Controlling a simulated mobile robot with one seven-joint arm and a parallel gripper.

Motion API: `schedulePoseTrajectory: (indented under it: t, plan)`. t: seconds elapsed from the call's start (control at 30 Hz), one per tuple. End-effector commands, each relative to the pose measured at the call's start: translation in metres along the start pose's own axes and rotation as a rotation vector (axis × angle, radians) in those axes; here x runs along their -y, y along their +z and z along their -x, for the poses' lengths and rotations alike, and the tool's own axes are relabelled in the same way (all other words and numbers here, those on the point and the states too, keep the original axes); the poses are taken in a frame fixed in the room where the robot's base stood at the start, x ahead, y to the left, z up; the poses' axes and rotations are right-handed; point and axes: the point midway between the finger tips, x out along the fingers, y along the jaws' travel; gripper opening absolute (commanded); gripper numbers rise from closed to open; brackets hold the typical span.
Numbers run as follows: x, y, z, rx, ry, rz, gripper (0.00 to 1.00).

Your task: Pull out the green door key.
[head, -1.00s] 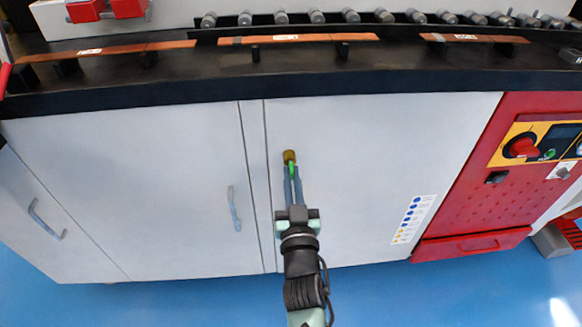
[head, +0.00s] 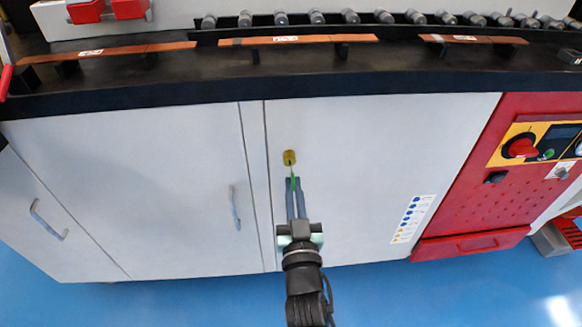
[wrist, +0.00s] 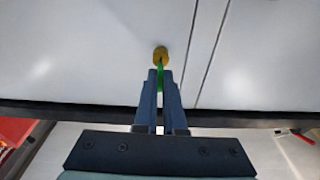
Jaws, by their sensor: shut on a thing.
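The green key (head: 294,183) is between the fingertips of my gripper (head: 295,186), which is shut on it. A brass-coloured round lock (head: 289,157) sits on the pale cabinet door just above the fingertips. A thin part of the key reaches up toward the lock's lower edge. In the wrist view the green key (wrist: 160,76) shows between the blue fingers, right below the lock (wrist: 160,53). I cannot tell whether the key's tip is still inside the lock or just clear of it. The fingers hide part of the key.
The pale cabinet door (head: 365,180) is shut, with another door and its grey handle (head: 234,208) to the left. A black worktop edge (head: 200,95) overhangs above. A red control panel (head: 480,180) stands to the right. Blue floor lies below.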

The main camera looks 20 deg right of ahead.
Motion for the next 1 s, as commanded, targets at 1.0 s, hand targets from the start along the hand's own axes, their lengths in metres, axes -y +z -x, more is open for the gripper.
schedulePoseTrajectory:
  t: [1.0]
  plan:
    - [0.001,-0.008,0.05,-0.001,-0.001,-0.001,0.0]
